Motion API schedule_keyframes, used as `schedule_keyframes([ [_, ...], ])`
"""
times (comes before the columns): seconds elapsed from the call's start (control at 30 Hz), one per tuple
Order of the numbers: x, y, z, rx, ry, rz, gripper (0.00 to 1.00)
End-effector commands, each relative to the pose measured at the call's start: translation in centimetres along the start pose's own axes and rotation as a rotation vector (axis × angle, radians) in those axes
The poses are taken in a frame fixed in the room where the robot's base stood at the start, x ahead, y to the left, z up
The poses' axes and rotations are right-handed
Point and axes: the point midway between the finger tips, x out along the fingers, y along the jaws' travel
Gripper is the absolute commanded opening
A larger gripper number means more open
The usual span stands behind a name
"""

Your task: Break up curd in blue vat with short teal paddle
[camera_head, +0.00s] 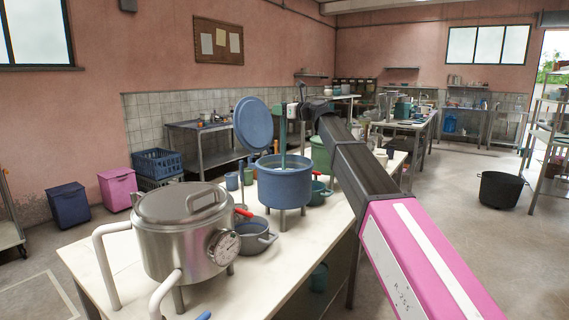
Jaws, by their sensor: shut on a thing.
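The blue vat (285,188) stands on short legs on the white-topped table, with its round blue lid (252,124) raised at its back left. My gripper (291,110) is above the vat, at the end of my arm, shut on the upper part of the teal paddle (283,138). The paddle hangs roughly upright, and its lower end goes down inside the vat's rim. The vat's wall hides the paddle's lower end. I cannot make out the curd from this angle.
A steel pot (184,240) with a dial gauge stands in front left of the vat. A grey pan (254,238) with a red handle sits between them. A green pot (322,155) and small blue cups (232,181) are close by. The table's right front is bare.

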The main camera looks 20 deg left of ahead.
Motion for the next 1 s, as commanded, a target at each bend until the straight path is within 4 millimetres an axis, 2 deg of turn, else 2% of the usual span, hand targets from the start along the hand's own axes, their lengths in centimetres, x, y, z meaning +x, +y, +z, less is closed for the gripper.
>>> schedule_keyframes([
  [1.0, 0.1, -0.1, 7.8, -0.001, 0.0, 0.0, 0.0],
])
